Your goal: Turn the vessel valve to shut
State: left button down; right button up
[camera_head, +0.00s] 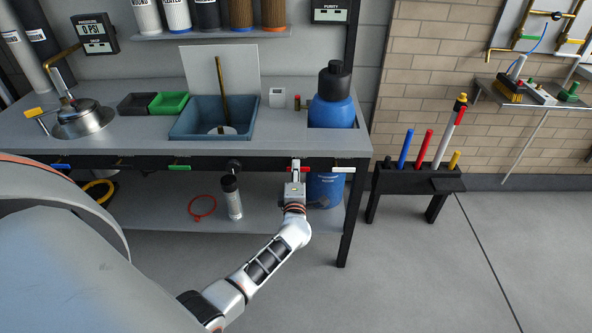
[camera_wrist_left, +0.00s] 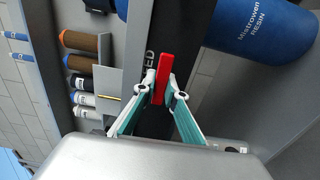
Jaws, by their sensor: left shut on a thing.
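A red valve handle (camera_head: 310,169) shows at the front edge of the bench, right of centre. My left gripper (camera_head: 296,172) reaches up to it from below and covers part of it. In the left wrist view the two fingers of my left gripper (camera_wrist_left: 159,85) are shut on the red handle (camera_wrist_left: 164,72), which sticks out between their tips. The valve body behind the handle is mostly hidden. I cannot tell from any label whether this is the vessel valve. My right gripper is not in view.
Other handles sit along the same edge: blue (camera_head: 61,166), green (camera_head: 180,167) and white (camera_head: 343,169). A blue resin vessel (camera_head: 333,108) stands in the bench at the right. A clear bottle (camera_head: 232,198) and a red ring (camera_head: 202,207) are on the lower shelf.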

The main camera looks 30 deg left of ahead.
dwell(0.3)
pick_arm(q)
jog(key=c, duration=2)
grip_release()
jog(key=shift+c, duration=0.2)
jog(key=shift+s, duration=0.1)
jog(key=v, duration=0.8)
